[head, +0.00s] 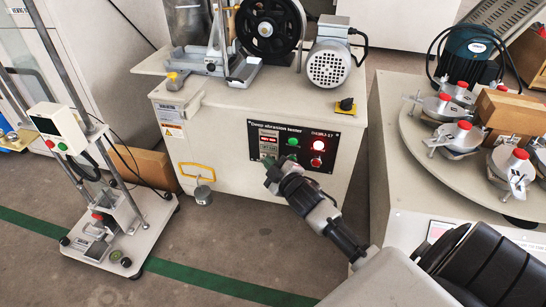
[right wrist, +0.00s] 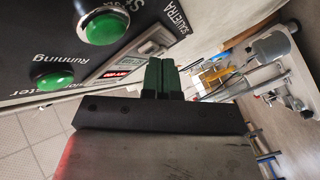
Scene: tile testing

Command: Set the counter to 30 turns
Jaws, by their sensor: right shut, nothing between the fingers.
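The counter (head: 268,139) is a small unit with a red-lit display on the black front panel (head: 301,130) of the Deep abrasion tester. In the right wrist view the counter (right wrist: 122,71) shows at a slant, just left of my fingertips; its digits are too small to read. My right gripper (head: 272,170) is shut and empty, with dark green fingertips close to the panel just below the counter. Whether the fingertips (right wrist: 158,80) touch anything is unclear. My left gripper is not in view.
A yellow-and-black switch (head: 345,105) is on the cabinet. A hanging metal weight (head: 203,194) is below left. A round table with clamps (head: 430,140) stands right; another tester (head: 58,125) stands left.

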